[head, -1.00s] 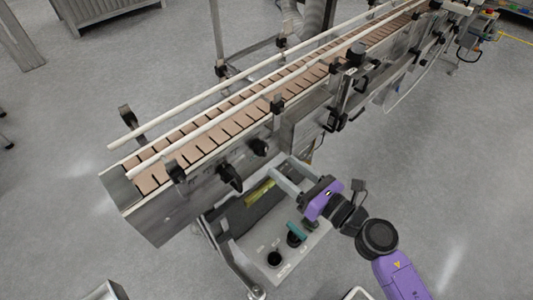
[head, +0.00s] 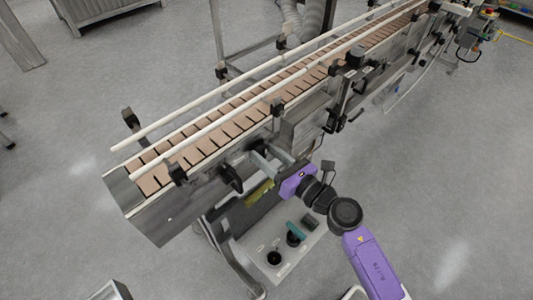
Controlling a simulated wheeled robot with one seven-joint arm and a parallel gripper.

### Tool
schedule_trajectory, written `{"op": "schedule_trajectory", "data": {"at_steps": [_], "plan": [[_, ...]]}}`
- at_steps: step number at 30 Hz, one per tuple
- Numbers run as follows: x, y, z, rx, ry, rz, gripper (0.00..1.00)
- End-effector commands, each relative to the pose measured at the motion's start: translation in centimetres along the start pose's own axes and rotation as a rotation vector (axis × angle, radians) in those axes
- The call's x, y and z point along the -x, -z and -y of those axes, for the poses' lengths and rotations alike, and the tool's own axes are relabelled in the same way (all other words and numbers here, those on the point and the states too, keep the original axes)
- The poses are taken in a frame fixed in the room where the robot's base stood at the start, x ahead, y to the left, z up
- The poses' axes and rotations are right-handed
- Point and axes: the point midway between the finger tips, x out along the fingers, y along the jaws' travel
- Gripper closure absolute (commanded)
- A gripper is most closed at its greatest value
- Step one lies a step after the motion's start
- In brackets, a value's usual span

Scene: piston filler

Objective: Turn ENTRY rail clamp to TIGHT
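Black clamp knobs sit along the near side of the conveyor (head: 150,222). One black knob (head: 230,178) is near its front-left end. A second one just right of it is now mostly hidden by my fingers. I cannot read which is marked ENTRY or TIGHT. My gripper (head: 265,158) has its two grey fingers apart, pointing up and left at the conveyor's side by that second knob. I cannot tell whether they touch it. Below, a grey panel (head: 280,278) carries a black knob (head: 274,258) and a teal-handled one (head: 296,233), with labels too small to read.
White guide rails (head: 200,104) run along both sides of the brown slatted belt (head: 200,150). A metal leg (head: 238,262) stands below the conveyor's near end. More brackets and black knobs (head: 332,118) continue to the right.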

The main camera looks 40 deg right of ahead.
Motion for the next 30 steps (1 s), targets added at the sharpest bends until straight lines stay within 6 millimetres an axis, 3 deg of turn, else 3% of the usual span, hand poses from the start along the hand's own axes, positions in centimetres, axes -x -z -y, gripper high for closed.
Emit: {"op": "schedule_trajectory", "data": {"at_steps": [1, 6, 17, 30], "plan": [[0.01, -0.01, 0.00, 0.000, 0.000, 0.000, 0.69], [0.02, -0.01, 0.00, 0.000, 0.000, 0.000, 1.00], [0.04, -0.19, -0.02, -0.056, 0.001, 0.000, 1.00], [0.03, -0.39, -0.19, -0.395, 0.000, -0.002, 1.00]]}}
